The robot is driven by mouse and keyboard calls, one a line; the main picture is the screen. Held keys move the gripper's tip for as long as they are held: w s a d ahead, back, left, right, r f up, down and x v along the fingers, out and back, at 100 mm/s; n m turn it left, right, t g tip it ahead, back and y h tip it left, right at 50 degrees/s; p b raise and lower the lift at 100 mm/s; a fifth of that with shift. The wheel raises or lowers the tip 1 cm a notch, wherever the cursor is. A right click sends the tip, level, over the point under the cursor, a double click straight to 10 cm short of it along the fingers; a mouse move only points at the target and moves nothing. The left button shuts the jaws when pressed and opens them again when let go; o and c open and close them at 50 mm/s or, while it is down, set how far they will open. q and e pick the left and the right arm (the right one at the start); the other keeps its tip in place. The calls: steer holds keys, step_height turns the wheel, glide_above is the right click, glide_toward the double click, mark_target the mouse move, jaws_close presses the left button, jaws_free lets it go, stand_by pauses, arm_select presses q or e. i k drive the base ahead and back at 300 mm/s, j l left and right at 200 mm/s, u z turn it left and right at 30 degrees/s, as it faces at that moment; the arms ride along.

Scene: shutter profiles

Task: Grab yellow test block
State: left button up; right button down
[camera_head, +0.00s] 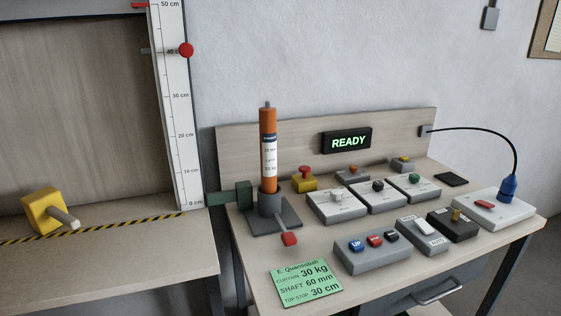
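The yellow test block (42,213) rests on the wooden shelf at the far left of the head view. A light grey cylindrical peg (63,219) sticks out of its side toward the lower right. The block sits beside a yellow and black striped line on the shelf. Neither of my grippers shows in this view.
A vertical ruler (180,120) with a red knob (186,50) stands right of the block. The shelf around the block is clear.

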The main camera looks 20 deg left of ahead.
mark_target(47, 209)
steer(key=u, duration=2.05)
steer(key=z, duration=0.45)
steer(key=j+z, duration=0.3)
steer(key=z, duration=0.15)
steer(key=j+z, duration=0.4)
steer(key=k+j+z, duration=0.35)
steer(key=j, duration=0.25)
